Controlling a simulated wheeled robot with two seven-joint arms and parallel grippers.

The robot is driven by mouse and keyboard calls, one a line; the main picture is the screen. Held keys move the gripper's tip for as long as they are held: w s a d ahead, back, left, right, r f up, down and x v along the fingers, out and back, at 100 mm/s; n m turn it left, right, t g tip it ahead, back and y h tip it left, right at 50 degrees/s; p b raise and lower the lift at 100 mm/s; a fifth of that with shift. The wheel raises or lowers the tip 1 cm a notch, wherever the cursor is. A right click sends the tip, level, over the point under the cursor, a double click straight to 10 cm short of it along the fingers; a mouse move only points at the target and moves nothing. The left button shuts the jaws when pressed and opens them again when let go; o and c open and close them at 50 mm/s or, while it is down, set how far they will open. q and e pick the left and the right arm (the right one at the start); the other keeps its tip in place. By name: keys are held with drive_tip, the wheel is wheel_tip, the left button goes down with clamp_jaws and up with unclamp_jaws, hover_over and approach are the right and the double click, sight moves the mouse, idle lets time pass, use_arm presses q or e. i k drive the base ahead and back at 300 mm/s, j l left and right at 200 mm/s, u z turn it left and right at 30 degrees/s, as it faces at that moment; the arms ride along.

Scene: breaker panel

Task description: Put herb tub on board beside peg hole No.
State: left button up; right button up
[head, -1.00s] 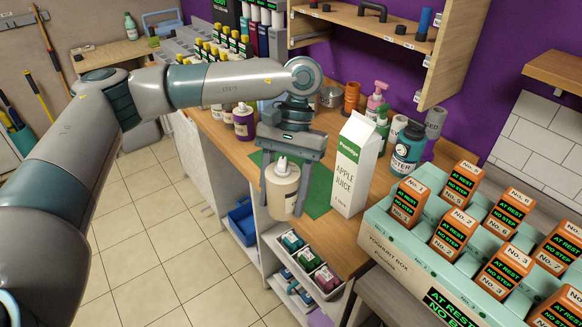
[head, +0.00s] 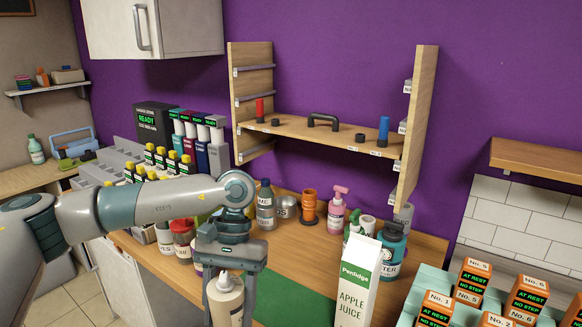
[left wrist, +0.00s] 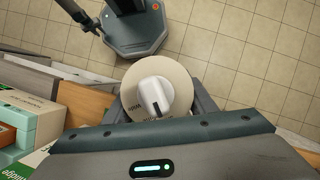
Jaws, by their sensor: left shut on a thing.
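My left gripper (head: 226,278) is shut on a cream round container (head: 226,305) with a white nozzle top, upright in front of the counter. I cannot pick out a label reading herb tub.
A juice carton (head: 356,285) stands just right of the gripper, with a teal bottle (head: 390,252) behind it. A pink pump bottle (head: 337,212) and orange cups (head: 309,206) stand below the board. A green mat (head: 290,300) lies on the counter. Orange numbered boxes (head: 470,285) fill the lower right.

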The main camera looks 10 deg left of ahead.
sight(296, 125)
drive_tip(key=j+z, duration=0.4)
drive_tip(key=j, duration=1.65)
drive_tip(key=k, duration=0.05)
